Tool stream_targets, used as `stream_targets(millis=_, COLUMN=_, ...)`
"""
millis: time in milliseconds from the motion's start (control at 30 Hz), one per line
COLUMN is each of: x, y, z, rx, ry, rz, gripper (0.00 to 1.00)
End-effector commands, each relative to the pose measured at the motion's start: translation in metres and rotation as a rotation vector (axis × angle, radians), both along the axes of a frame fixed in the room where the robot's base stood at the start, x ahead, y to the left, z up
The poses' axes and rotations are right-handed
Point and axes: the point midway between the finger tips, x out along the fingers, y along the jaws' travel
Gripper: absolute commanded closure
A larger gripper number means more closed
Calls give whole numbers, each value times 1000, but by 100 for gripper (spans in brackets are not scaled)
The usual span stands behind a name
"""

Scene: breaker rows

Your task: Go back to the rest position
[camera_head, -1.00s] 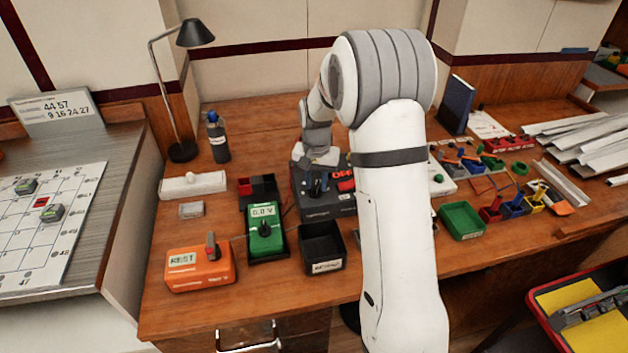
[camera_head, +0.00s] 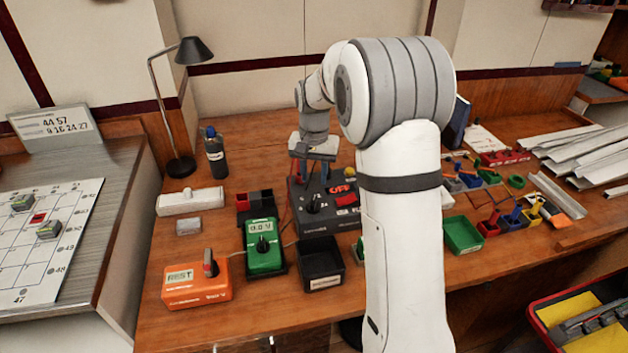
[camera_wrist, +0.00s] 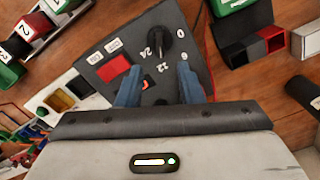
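My gripper (camera_wrist: 158,88) points down at the dark power box (camera_wrist: 148,55) in the wrist view. Its two blue fingers are apart with nothing between them. In the head view my gripper (camera_head: 313,180) is above the back part of the box (camera_head: 325,207). My arm hides the box's right side.
A lamp (camera_head: 181,165) and a bottle (camera_head: 215,157) stand at the back left. A green tray (camera_head: 462,234) is right of my arm.

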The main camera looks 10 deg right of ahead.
Motion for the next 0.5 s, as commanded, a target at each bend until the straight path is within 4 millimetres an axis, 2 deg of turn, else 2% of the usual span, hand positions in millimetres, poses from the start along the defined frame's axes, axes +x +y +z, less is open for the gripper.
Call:
stream_targets(millis=433, x=0, y=0, z=0, rx=0, ry=0, rz=0, gripper=66)
stream_targets(millis=500, x=-9, y=0, z=10, rx=0, ry=-10, rz=13, gripper=66)
